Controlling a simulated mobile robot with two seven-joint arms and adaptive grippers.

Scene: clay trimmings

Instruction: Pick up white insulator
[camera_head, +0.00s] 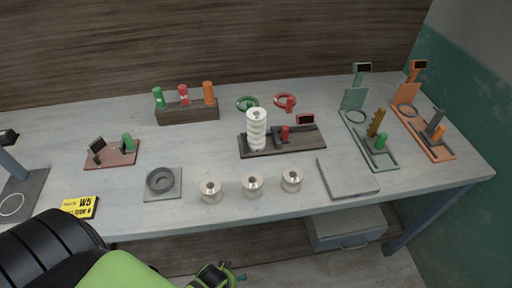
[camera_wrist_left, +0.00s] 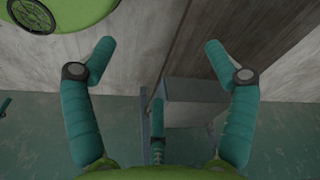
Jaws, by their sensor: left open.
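A tall white ribbed insulator (camera_head: 256,131) stands upright at the left end of a dark base (camera_head: 300,142) in the middle of the table. Several short, off-white round pieces with metal centres, such as this one (camera_head: 252,187), stand near the front edge. My left gripper (camera_head: 225,275) is at the bottom of the head view, below the table's front edge and well apart from the insulator. In the left wrist view its two teal fingers (camera_wrist_left: 158,46) are spread with nothing between them. My right gripper is not in view.
The dark base also bears a red-and-black device (camera_head: 284,135). A flat grey plate (camera_head: 347,178) lies to the right, a grey dish on a square pad (camera_head: 162,184) to the left. A wooden block (camera_head: 187,113) with coloured cylinders and green and orange stands (camera_head: 368,140) are farther back.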

